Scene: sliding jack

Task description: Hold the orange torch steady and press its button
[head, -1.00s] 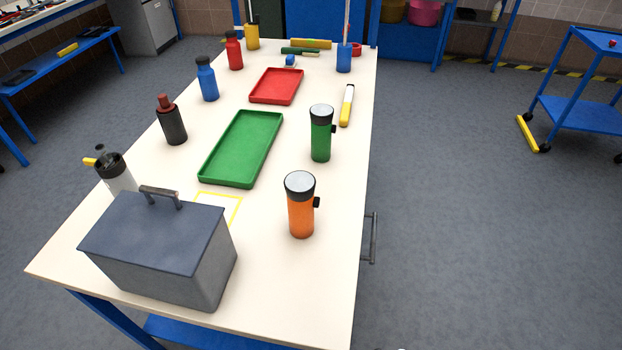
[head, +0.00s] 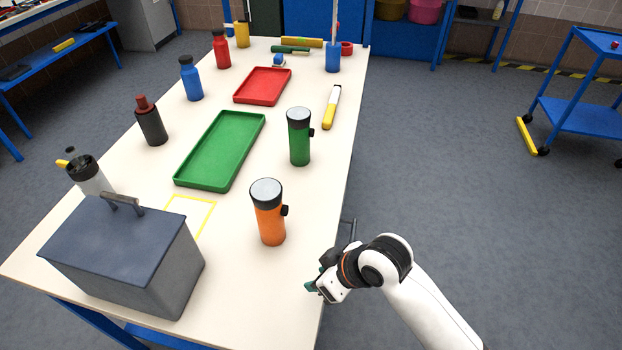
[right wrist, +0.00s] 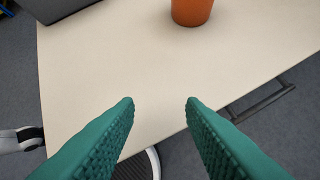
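The orange torch (head: 270,222) stands upright near the right edge of the table, with a black head and pale top. Its small black button (head: 285,210) sticks out on its right side. The torch's lower part (right wrist: 192,9) shows at the top of the right wrist view, beyond the fingertips. My right gripper (head: 312,285) is at the table's right edge, below and right of the torch, apart from it. In the right wrist view its two green fingers (right wrist: 160,101) are spread with nothing between them. My left gripper is not in view.
A green torch (head: 299,138) stands behind the orange one. A grey toolbox (head: 125,250) fills the near left of the table, and a green tray (head: 222,150) lies mid-table. A metal handle (right wrist: 262,103) sticks out from the table's side. Bare tabletop surrounds the orange torch.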

